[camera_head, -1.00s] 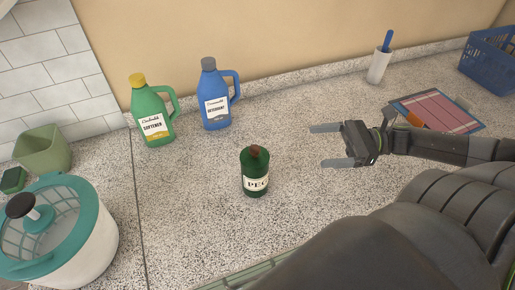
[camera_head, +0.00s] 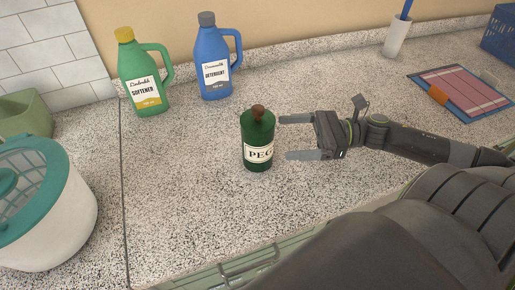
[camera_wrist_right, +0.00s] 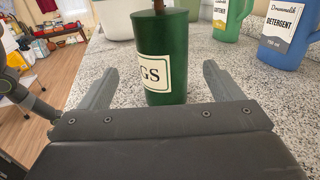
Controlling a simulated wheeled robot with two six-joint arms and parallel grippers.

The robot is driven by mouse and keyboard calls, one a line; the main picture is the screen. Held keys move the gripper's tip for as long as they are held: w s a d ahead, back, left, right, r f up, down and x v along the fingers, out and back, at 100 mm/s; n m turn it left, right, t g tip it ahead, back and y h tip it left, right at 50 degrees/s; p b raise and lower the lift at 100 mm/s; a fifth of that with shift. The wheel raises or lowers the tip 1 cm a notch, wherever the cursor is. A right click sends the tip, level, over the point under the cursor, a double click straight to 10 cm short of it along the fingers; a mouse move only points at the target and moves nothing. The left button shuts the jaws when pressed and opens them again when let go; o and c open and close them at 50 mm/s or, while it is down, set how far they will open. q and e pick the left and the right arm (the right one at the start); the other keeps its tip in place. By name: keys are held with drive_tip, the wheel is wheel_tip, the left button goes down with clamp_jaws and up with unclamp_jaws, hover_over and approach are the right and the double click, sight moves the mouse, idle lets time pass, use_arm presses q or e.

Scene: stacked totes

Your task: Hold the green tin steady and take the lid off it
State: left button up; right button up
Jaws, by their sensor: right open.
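In the right wrist view the tin (camera_wrist_right: 168,75) stands just ahead, between the lines of the open fingers (camera_wrist_right: 160,86); I see no contact. The top of the knob is cut off there. My left gripper is not in view.
A green softener bottle (camera_head: 144,75) and a blue detergent bottle (camera_head: 212,62) stand behind the tin. A white tub with a teal lid (camera_head: 50,225) is at the left. A folded cloth (camera_head: 465,95) and white cup (camera_head: 397,38) are at the right. Counter in front is clear.

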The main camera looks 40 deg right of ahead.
sight(271, 136)
drive_tip(key=shift+b+x, duration=0.5)
drive_tip(key=shift+x, duration=3.7)
drive_tip(key=shift+w+d, duration=0.1)
drive_tip(key=shift+w, duration=0.1)
drive_tip(key=c, duration=1.1)
